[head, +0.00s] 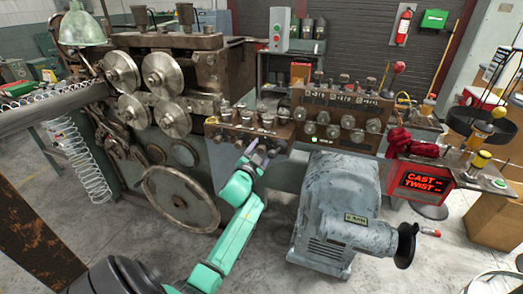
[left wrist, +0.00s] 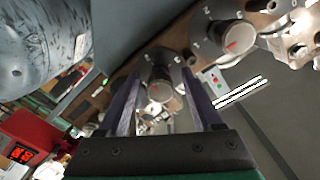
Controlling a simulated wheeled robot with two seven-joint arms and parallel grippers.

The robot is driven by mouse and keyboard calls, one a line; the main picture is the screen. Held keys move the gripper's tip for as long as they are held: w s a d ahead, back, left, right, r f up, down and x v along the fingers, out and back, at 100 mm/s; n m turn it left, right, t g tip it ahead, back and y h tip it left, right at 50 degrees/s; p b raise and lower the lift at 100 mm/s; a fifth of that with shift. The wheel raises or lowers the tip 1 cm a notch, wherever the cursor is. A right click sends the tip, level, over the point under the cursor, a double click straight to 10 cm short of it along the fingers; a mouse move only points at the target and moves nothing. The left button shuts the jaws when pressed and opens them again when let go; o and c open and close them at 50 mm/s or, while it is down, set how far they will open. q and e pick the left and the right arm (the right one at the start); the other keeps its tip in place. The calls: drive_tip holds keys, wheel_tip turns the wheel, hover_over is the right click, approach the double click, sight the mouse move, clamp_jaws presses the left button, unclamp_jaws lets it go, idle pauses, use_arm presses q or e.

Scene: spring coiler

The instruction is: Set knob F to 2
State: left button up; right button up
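My left gripper (head: 256,152) is at the lower edge of a brown knob panel (head: 222,134) in the head view. In the left wrist view its two fingers (left wrist: 160,76) are apart. A round metal knob (left wrist: 160,91) with a red mark shows between them; I cannot tell whether the fingers touch it. A second knob (left wrist: 238,38) with a red pointer line is up and right of it. My right gripper is not in view.
A grey motor housing (head: 338,205) stands right of my left arm. Large rollers (head: 160,72) and a handwheel (head: 180,198) are on the left. Another panel with dials (head: 338,115) and a red CAST/TWIST display (head: 428,183) are on the right.

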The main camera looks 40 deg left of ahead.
use_arm(q)
drive_tip(key=shift+s, duration=0.1)
drive_tip(key=b+v, duration=0.2)
drive_tip(key=v, duration=1.2)
drive_tip(key=shift+s, duration=0.2)
drive_tip(key=shift+d, duration=0.15)
